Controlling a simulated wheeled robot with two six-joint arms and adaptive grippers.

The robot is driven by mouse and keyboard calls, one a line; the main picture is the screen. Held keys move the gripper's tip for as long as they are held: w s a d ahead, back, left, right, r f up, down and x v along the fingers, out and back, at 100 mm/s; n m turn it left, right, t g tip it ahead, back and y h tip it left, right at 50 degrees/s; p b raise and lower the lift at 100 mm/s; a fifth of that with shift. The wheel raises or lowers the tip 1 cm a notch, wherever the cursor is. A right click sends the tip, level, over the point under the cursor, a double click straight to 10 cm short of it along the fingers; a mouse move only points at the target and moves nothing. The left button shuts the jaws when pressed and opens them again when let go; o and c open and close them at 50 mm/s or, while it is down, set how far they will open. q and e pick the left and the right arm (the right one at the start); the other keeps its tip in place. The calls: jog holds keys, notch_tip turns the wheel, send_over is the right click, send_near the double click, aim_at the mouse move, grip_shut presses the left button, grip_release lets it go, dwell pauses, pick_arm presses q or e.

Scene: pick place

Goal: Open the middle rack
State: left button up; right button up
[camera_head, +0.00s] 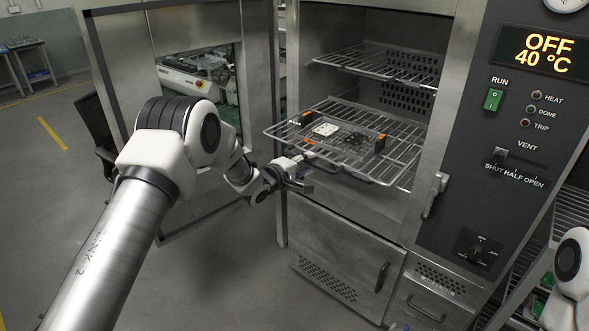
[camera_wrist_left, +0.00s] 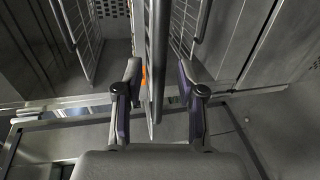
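The middle rack (camera_head: 284,128) is a wire shelf in the oven, with its front end sticking out past the oven opening. It carries a flat tray with orange-tipped corners (camera_head: 345,134). My left gripper (camera_head: 298,174) is at the rack's front edge, just outside the oven. In the left wrist view the fingers (camera_wrist_left: 160,104) are apart, with the rack (camera_wrist_left: 158,45) edge-on between them. Gaps show on both sides, so the gripper is open around the rack's edge and not clamped. A white and a dark piece lie on the tray. My right gripper is out of view.
The oven door (camera_head: 262,80) stands open at the left. An upper rack (camera_head: 370,63) sits above the middle one. The lower cabinet (camera_head: 345,262) is closed. A control panel (camera_head: 520,130) reads OFF, 40 °C. The floor left of the oven is largely free.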

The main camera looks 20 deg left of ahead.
pick_arm(q)
jog(key=v, duration=1)
jog(key=s+d+f+m+g+y, duration=0.1)
jog(key=s+d+f+g, duration=0.25)
jog(key=s+f, duration=0.8)
jog(key=s+d+f+g+y, duration=0.15)
jog(key=s+f+g, duration=0.25)
jog(key=s+f, duration=0.8)
jog(key=s+a+f+m+g+y, duration=0.1)
jog(key=s+f+m+g, duration=0.2)
jog(key=s+m, duration=0.3)
jog(key=s+a+f+m+g+y, duration=0.1)
jog(key=s+m, duration=0.5)
jog(key=s, duration=0.9)
notch_tip(320, 180, down, 2)
jog(key=g+y, duration=0.1)
jog(key=g, duration=0.2)
jog(key=shift+s+a+f+m, duration=0.15)
jog(key=shift+a+m, duration=0.15)
